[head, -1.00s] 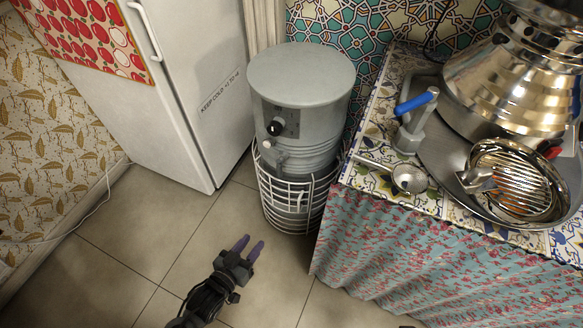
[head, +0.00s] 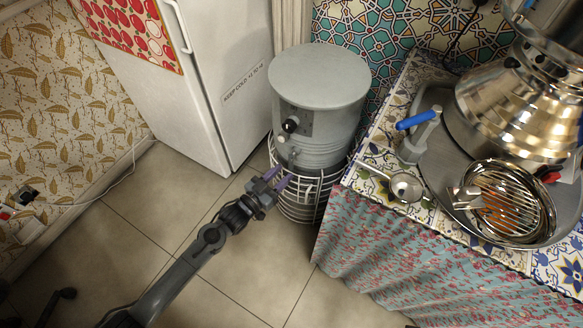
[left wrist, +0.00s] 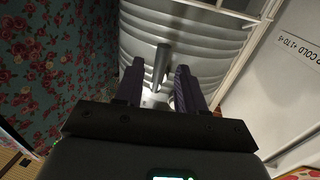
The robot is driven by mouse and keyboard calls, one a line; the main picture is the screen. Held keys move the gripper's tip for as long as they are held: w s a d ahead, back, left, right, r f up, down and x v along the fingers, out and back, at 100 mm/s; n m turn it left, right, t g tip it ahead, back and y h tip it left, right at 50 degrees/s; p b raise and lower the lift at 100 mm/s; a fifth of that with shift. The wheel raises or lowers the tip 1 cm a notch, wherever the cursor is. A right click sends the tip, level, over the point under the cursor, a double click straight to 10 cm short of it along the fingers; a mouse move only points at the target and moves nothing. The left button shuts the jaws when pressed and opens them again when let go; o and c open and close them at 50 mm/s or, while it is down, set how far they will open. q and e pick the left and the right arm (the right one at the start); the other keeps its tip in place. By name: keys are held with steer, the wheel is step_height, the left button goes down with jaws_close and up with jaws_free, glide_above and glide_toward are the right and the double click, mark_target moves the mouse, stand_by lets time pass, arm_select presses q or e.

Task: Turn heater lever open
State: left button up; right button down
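The grey cylindrical heater (head: 318,100) stands in a white wire cage between the fridge and the tiled counter. Its front has a black knob (head: 290,126) and, lower down, a small grey lever (head: 293,154). My left gripper (head: 278,178) is just in front of the heater, below the lever, with its purple fingers apart and empty. In the left wrist view, the lever (left wrist: 161,62) appears upright in the gap between the fingers (left wrist: 159,68). Whether they touch it cannot be told. My right gripper is not in view.
The white wire cage (head: 299,190) surrounds the heater's lower part. The white fridge (head: 215,85) is close on the left. The counter on the right holds a brass samovar (head: 510,110), a blue-handled tap (head: 415,120) and a small strainer (head: 406,187).

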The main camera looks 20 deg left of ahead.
mark_target(291, 165)
arm_select(q)
steer(key=b+x, duration=0.2)
steer(key=x, duration=0.2)
steer(key=shift+w, duration=0.25)
steer(key=shift+w+d, duration=0.2)
steer(key=shift+w, duration=0.15)
jaws_close()
